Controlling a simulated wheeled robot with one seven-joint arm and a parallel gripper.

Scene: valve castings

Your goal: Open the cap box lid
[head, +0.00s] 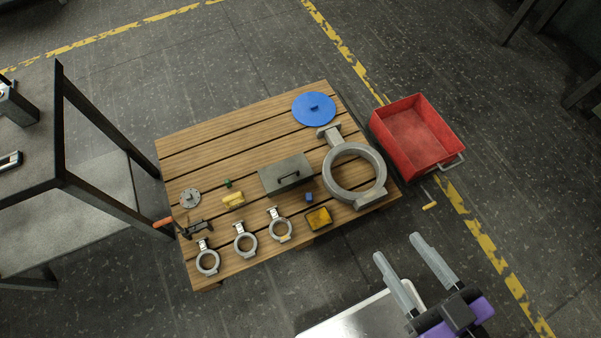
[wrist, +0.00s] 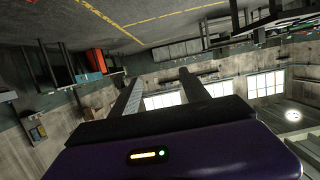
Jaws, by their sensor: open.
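The cap box (head: 273,179) is a low grey-green box on the wooden pallet, near its middle. Its flat lid carries a dark bar handle and appears shut; the inside is hidden. My gripper (head: 397,247) is open and empty, with its two pale fingers apart. It is at the lower right in the head view, off the pallet and well away from the box. In the wrist view my gripper (wrist: 156,80) points out across the room, and the cap box cannot be made out there.
The pallet (head: 240,117) also holds a blue disc (head: 314,105), a large ring casting (head: 327,172), several small rings, a yellow tray (head: 319,218) and small parts. A red bin (head: 401,117) stands right of it. A dark-framed table (head: 62,120) is at left. Floor between gripper and pallet is open.

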